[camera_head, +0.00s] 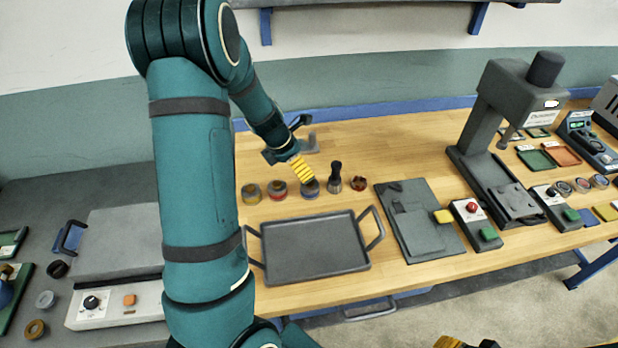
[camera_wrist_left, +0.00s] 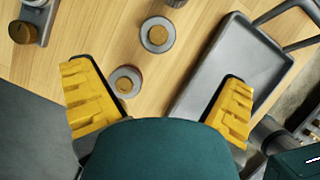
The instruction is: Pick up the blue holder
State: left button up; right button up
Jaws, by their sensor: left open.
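The blue holder (camera_head: 310,190) is a small round piece with a blue band, standing on the wooden bench behind the tray. My left gripper (camera_head: 304,172), with yellow fingers, points down just above it and partly covers it. In the left wrist view my left gripper (camera_wrist_left: 157,78) is open with its fingers wide apart and nothing between their tips. A round grey holder with a brown centre (camera_wrist_left: 124,82) shows below, between the fingers, nearer the left one. A second similar holder (camera_wrist_left: 157,34) is further up. My right gripper (camera_head: 465,343) is only partly visible at the bottom edge.
A red holder (camera_head: 277,191) and a yellow holder (camera_head: 251,193) stand left of the blue one. A dark upright tool (camera_head: 335,177) and a small reddish piece (camera_head: 358,184) stand right. A grey handled tray (camera_head: 315,250) lies in front. A press (camera_head: 500,130) stands right.

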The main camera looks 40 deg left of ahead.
aim_at(309, 182)
pick_arm(q)
jog(key=b+x, duration=0.2)
jog(key=x, duration=0.6)
jog(key=shift+w+f, duration=0.15)
jog(key=shift+f, duration=0.15)
jog(key=b+x, duration=0.1)
jog(key=x, duration=0.4)
jog(key=shift+a+f, duration=0.15)
jog(key=shift+f, duration=0.05)
jog(key=shift+r, duration=0.15)
jog(key=c, duration=1.4)
